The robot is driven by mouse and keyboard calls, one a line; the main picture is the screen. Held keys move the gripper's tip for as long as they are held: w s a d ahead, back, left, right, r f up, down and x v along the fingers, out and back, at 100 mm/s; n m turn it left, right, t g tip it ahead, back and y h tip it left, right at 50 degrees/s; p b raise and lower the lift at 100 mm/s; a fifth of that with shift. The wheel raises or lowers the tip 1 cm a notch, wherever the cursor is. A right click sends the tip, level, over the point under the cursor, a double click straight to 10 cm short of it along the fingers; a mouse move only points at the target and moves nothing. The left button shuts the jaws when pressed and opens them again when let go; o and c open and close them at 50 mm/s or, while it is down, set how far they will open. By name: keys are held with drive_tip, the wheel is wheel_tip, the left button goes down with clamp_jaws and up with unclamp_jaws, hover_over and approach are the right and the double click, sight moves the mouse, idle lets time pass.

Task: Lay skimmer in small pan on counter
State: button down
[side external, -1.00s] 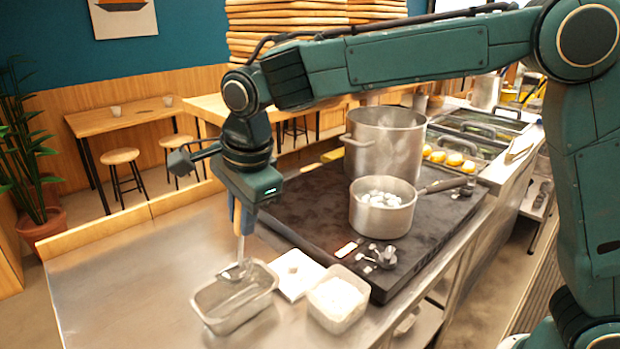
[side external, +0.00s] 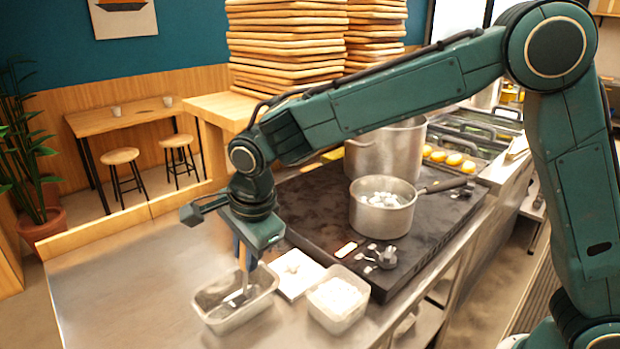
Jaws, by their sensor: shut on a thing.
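My gripper (side external: 245,262) points down over the small metal pan on the counter at the front left. It is shut on the skimmer (side external: 246,285), whose metal lower part hangs down into the pan. The small rectangular pan (side external: 212,321) stands on the steel counter. The skimmer is still steeply upright in the grip, with its lower end inside the pan. Whether it touches the pan's floor I cannot tell. The upper handle is mostly hidden by the gripper.
A white square item (side external: 296,285) and a tub of white contents (side external: 322,318) stand right of the pan. A saucepan with white pieces (side external: 380,222) and a tall pot (side external: 385,160) stand on the black stove (side external: 320,215). The counter (side external: 120,280) at left is clear.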

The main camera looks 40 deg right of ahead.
drive_tip(key=c, duration=1.2)
unclamp_jaws()
drive_tip(key=shift+o, duration=0.4)
drive_tip(key=shift+f, duration=0.1)
drive_tip(key=o, duration=0.7)
drive_tip(key=shift+s+r, duration=0.1)
drive_tip(key=shift+r, duration=0.1)
drive_tip(key=shift+s+f+v, duration=0.1)
drive_tip(key=shift+s+v, duration=0.15)
drive_tip(key=shift+v, duration=1.35)
drive_tip(key=shift+s+f+v, duration=0.1)
drive_tip(key=shift+s+v, duration=0.15)
drive_tip(key=shift+v, duration=1.35)
drive_tip(key=shift+s+v, duration=0.25)
drive_tip(key=shift+v, duration=1.3)
drive_tip(key=shift+r, duration=0.1)
drive_tip(key=shift+r, duration=1.9)
